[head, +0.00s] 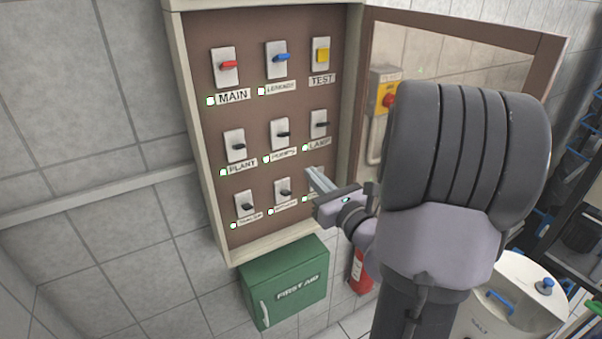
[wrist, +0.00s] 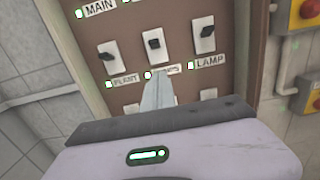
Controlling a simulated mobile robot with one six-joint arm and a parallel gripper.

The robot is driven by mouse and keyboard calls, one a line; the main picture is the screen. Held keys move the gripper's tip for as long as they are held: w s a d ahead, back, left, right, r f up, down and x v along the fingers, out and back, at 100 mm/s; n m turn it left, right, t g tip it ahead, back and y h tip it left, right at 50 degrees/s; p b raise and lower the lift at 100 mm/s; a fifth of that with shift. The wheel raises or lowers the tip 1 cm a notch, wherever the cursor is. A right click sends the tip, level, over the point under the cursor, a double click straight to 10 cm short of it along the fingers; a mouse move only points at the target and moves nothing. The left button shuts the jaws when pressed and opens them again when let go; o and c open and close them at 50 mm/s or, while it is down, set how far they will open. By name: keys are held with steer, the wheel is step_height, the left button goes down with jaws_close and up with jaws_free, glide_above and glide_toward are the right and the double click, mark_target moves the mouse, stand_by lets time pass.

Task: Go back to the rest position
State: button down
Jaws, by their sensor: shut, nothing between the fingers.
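My gripper (head: 317,180) is in front of the lower right part of an open switch panel (head: 262,204), its fingers together and empty. In the wrist view the shut fingers (wrist: 157,92) point up toward the panel, over the row below the PLANT and LAMP switches. The fingers cover part of the middle label there. In the head view my gripper hides most of the bottom right switch. I cannot tell whether the fingertips touch the panel.
The panel's glazed door (head: 468,53) stands open to the right, behind my arm. A green first aid box (head: 290,287) hangs below the panel. A yellow box with a red button (head: 385,92) is on the wall. A white drum (head: 515,300) stands at lower right.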

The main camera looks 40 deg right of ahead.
steer(key=shift+s+a+r, duration=0.15)
steer(key=shift+s+a, duration=0.1)
steer(key=shift+s, duration=0.3)
steer(key=shift+s+a+r, duration=0.15)
steer(key=shift+s+a, duration=0.1)
steer(key=shift+s, duration=0.25)
